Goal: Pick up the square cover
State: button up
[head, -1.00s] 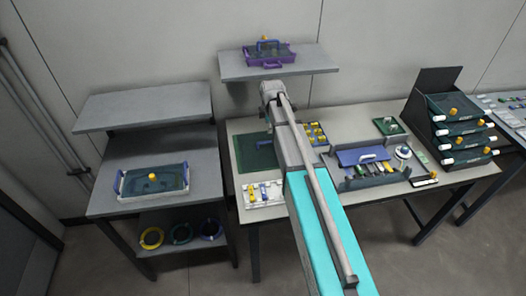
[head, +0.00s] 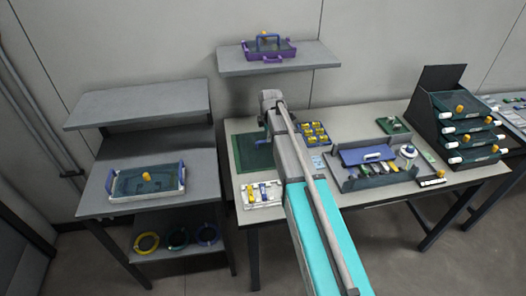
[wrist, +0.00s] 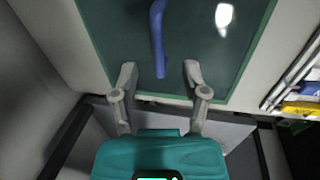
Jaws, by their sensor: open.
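A dark green square panel, which looks like the square cover (wrist: 120,45), has a lighter green edge and a curved blue handle (wrist: 158,40). In the head view the green square (head: 250,152) lies at the left end of the long table, partly hidden by my arm. My gripper (wrist: 160,72) is open and empty, with its fingertips over the panel's near edge. The handle's near end shows between the fingertips. I cannot tell how high the gripper is above the panel. In the head view my arm hides the fingers.
A white rack (head: 263,194) and a tray of yellow parts (head: 314,133) flank my arm. A grey toolbox (head: 378,180) and a small green plate (head: 393,125) sit to the right. A purple tray (head: 270,54) stands on the shelf above. A white tray (head: 148,183) is on the left bench.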

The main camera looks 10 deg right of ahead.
aim_at(266, 144)
dwell(0.4)
jog(key=shift+w+f+b, duration=0.2)
jog(key=shift+f+b, duration=0.65)
jog(key=shift+w+f+b, duration=0.2)
jog(key=shift+f+b, duration=0.6)
jog(key=shift+f, duration=0.05)
jog(key=shift+w+f+b, duration=0.2)
jog(key=shift+f+b, duration=0.65)
grip_shut()
